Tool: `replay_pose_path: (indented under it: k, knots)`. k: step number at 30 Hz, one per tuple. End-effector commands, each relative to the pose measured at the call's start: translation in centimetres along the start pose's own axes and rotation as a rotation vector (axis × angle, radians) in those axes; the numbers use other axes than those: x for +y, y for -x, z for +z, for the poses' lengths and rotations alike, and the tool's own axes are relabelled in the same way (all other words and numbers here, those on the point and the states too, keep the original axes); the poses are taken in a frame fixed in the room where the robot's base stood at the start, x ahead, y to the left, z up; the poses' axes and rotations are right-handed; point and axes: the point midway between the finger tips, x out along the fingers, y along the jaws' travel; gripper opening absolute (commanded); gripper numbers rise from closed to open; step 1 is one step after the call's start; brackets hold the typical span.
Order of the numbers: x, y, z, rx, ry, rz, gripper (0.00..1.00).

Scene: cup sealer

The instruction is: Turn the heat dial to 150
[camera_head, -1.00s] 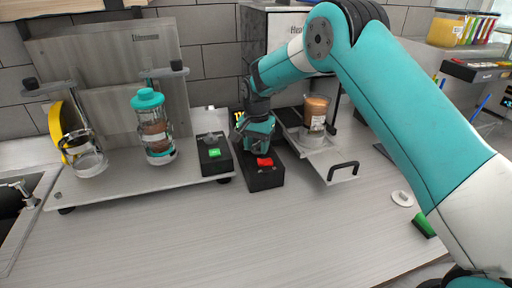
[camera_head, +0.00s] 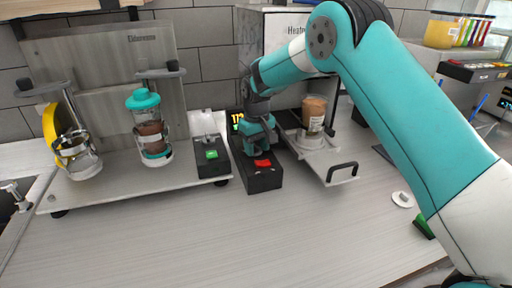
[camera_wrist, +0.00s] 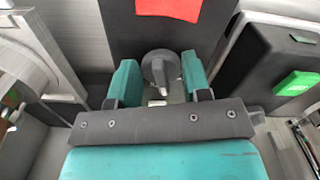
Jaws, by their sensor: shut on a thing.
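The heat dial (camera_wrist: 159,68) is a grey round knob on a black control box (camera_wrist: 150,32), with a red switch (camera_wrist: 172,9) near it in the wrist view. My gripper (camera_head: 258,150) reaches down onto this box in the head view and hides the dial there. In the wrist view its two teal fingers stand on either side of the knob, shut on it. A display (camera_head: 237,121) behind the gripper shows yellow digits beginning with 11 above smaller green ones; the last yellow digit is hard to read.
The sealer's tray with a black handle (camera_head: 342,174) sticks out to the right, holding a filled brown cup (camera_head: 313,113). A second black box with a green switch (camera_head: 212,155) stands close on the left. A teal-lidded jar (camera_head: 150,138) stands further left. The front counter is mostly clear.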

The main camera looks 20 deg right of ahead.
Motion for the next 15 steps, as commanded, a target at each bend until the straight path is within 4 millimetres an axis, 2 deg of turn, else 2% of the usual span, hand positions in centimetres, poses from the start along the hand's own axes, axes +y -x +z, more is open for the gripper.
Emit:
replay_pose_path:
  k: [15]
  knots:
    - [0.42, 0.17, -0.2, 0.004, 0.489, 0.001, 0.21]
